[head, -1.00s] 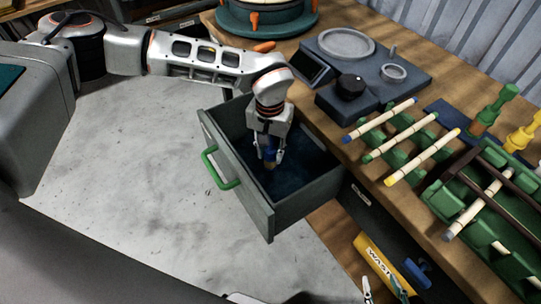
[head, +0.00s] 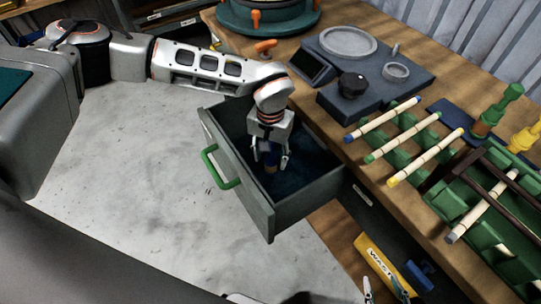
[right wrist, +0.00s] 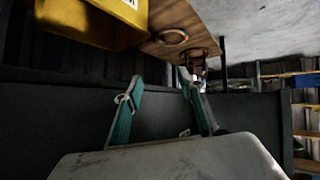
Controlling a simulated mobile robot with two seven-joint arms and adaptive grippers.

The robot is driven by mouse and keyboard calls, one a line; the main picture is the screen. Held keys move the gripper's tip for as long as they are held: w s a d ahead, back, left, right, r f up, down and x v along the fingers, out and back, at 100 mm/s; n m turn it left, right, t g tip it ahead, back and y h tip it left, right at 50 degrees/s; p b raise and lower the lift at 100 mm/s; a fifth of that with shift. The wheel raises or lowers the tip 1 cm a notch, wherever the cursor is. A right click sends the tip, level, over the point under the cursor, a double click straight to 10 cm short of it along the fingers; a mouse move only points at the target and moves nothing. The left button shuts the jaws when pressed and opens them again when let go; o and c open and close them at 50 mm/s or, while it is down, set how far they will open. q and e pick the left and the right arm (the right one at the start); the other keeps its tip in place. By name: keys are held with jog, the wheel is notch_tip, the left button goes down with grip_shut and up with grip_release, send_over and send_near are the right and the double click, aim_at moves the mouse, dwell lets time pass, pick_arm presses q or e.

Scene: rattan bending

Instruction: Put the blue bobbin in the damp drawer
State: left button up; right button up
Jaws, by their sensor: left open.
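The blue bobbin (head: 270,158) is inside the pulled-out grey drawer (head: 233,166), which has a green handle (head: 221,168) and a dark blue bottom. My left gripper (head: 268,164) points down into the drawer. Its fingers are spread, one on each side of the bobbin, with a gap visible around it. I cannot tell whether the bobbin rests fully on the drawer bottom. In the right wrist view my right gripper (right wrist: 161,82) has its two teal fingers apart with nothing between them.
The wooden bench (head: 335,130) beside the drawer carries a grey device with a black knob (head: 352,85), a green rack with several rattan sticks (head: 412,137), and green and yellow bobbins (head: 497,108). A yellow waste bin (head: 383,266) is below. The floor at left is clear.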

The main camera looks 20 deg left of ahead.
aim_at(271, 143)
pick_arm(q)
notch_tip(271, 143, up, 6)
jog(key=shift+w+p, duration=0.15)
jog(key=shift+p, duration=0.5)
notch_tip(271, 143, up, 5)
jog(key=shift+r+p, duration=0.15)
jog(key=shift+p, duration=0.35)
jog(key=shift+r, duration=0.45)
pick_arm(e)
jog(key=shift+s+d, duration=0.25)
jog(key=shift+s, duration=0.3)
jog(key=shift+w, duration=0.25)
